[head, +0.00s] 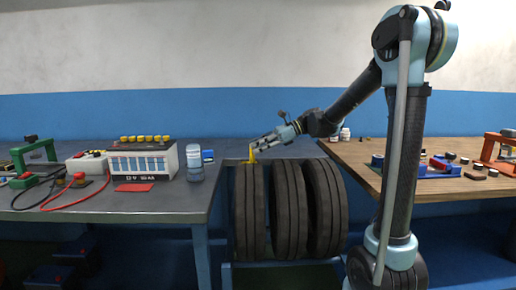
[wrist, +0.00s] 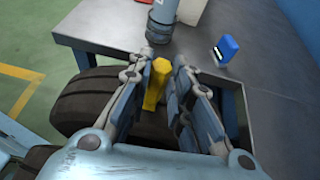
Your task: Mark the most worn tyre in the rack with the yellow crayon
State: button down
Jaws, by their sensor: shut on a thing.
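My gripper (head: 260,145) is shut on the yellow crayon (head: 252,154), which points down at the top of the left tyre (head: 250,212). I cannot tell whether the crayon's tip touches the tread. The wrist view shows the crayon (wrist: 155,86) between both fingers, with a dark tyre (wrist: 88,108) below. The middle tyre (head: 287,210) and right tyre (head: 325,210) stand upright beside the left one in the rack (head: 285,272). Tread wear is too small to compare surely. No yellow mark is visible on the tyres.
The right wooden bench (head: 352,153) carries small parts and an orange tool (head: 497,150). The bench edges flank the rack.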

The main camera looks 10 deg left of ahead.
jog(key=shift+a, duration=0.1)
jog(key=shift+s+a, duration=0.25)
jog(key=shift+a, duration=0.55)
jog(key=shift+a, duration=0.15)
jog(key=shift+d, duration=0.25)
jog(key=shift+w+d, duration=0.1)
jog(key=shift+d, duration=0.2)
dwell(0.3)
notch_tip(320, 180, up, 7)
dwell(0.9)
dwell(0.5)
